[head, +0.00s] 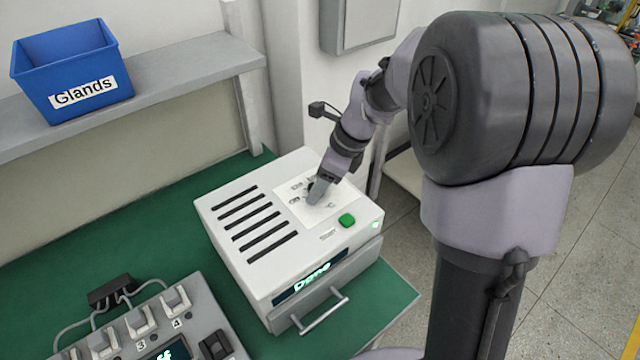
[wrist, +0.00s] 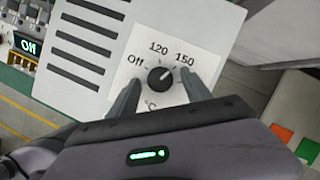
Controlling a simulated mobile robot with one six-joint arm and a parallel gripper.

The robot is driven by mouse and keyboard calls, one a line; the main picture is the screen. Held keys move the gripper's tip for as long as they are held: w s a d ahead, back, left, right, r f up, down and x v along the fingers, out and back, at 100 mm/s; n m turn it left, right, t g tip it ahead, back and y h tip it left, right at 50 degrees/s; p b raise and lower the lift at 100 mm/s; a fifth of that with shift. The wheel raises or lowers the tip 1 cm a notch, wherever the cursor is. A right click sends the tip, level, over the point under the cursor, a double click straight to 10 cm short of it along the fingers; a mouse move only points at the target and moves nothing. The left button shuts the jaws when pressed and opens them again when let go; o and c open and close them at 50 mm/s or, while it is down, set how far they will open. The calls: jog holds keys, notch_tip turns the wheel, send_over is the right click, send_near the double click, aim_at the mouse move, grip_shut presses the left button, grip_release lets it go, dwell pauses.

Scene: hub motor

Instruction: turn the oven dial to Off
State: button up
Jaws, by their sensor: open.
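The oven (head: 215,215) is a white box with slots in its top and a front display reading "Done". Its black dial (wrist: 160,79) sits on a white plate marked Off, 120 and 150 °C. The dial's light mark points to the upper right, toward 150. My gripper (wrist: 160,84) is open, one finger on each side of the dial; I cannot tell whether either touches it. In the head view my gripper (head: 317,190) is over the oven's top and hides the dial.
A green button (head: 347,220) is on the oven's top near the front, with a handle (head: 322,312) below the display. A switch unit (head: 140,335) stands left on the green bench (head: 130,225). A blue "Glands" bin (head: 70,70) sits on the shelf above.

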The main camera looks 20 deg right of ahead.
grip_shut()
jog(key=shift+r, duration=0.1)
